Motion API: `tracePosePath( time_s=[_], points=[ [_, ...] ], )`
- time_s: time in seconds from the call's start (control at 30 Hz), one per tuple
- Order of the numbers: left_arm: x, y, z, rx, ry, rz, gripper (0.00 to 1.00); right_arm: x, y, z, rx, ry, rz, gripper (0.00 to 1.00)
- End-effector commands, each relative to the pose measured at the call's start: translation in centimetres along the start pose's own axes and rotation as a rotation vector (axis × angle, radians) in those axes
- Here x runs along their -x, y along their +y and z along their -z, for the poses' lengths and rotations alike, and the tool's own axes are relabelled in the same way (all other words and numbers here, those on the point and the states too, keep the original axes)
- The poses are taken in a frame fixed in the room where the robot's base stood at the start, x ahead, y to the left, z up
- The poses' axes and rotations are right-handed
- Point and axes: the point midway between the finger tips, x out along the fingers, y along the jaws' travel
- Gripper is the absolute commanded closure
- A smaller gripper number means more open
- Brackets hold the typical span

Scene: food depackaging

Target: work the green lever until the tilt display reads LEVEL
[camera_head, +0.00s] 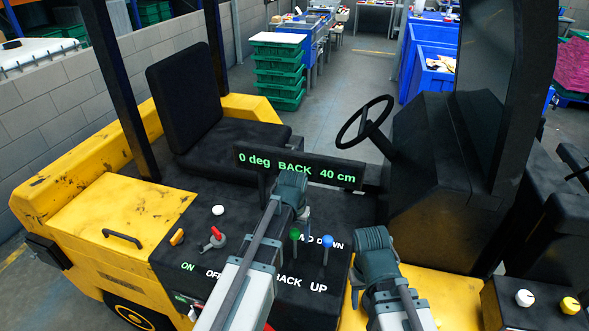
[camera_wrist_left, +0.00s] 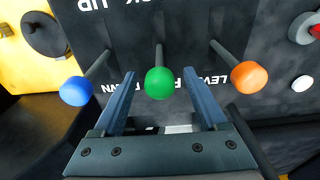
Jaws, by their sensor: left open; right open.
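The tilt display (camera_head: 298,168) shows green text reading "0 deg BACK 40 cm". The green lever (camera_head: 294,234) stands on the black console, its round knob also in the left wrist view (camera_wrist_left: 159,84). My left gripper (camera_head: 291,190) is over the console beside the green lever; its fingers are hidden in the head view. In the left wrist view its two open fingers (camera_wrist_left: 159,74) lie either side of the green knob, with gaps on both sides. My right gripper (camera_head: 374,243) is open, to the right of the levers; its fingertips are hard to make out.
A blue-knobbed lever (camera_head: 327,241) stands right of the green one. An orange-knobbed lever (camera_wrist_left: 245,75) is on the other side. A red-knobbed control (camera_head: 215,233) and white knob (camera_head: 218,210) are further left. The steering wheel (camera_head: 365,122) is beyond.

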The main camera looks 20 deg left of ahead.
Motion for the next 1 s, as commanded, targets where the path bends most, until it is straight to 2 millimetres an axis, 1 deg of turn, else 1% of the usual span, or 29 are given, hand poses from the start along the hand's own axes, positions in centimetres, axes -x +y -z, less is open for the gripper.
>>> tracePosePath(
  time_s=[0.17, 0.8, 0.9, 1.0],
  points=[
    [1.3, 0.0, 0.0, 0.0, 0.0, 0.0, 0.25, 1.3, 0.1, -0.1, -0.002, 0.0, 0.0, 0.5],
    [7.5, 0.0, 0.0, 0.0, 0.0, 0.0, 0.25, 7.4, 0.7, -0.5, -0.003, -0.002, 0.001, 0.5],
    [8.1, 0.0, 0.0, 0.0, 0.0, 0.0, 0.25, 8.0, 0.7, -0.5, -0.002, -0.002, 0.001, 0.5],
    [8.1, 0.0, 0.0, 0.0, 0.0, 0.0, 0.25, 8.0, 0.7, -0.5, -0.002, -0.002, 0.001, 0.5]
  ],
)
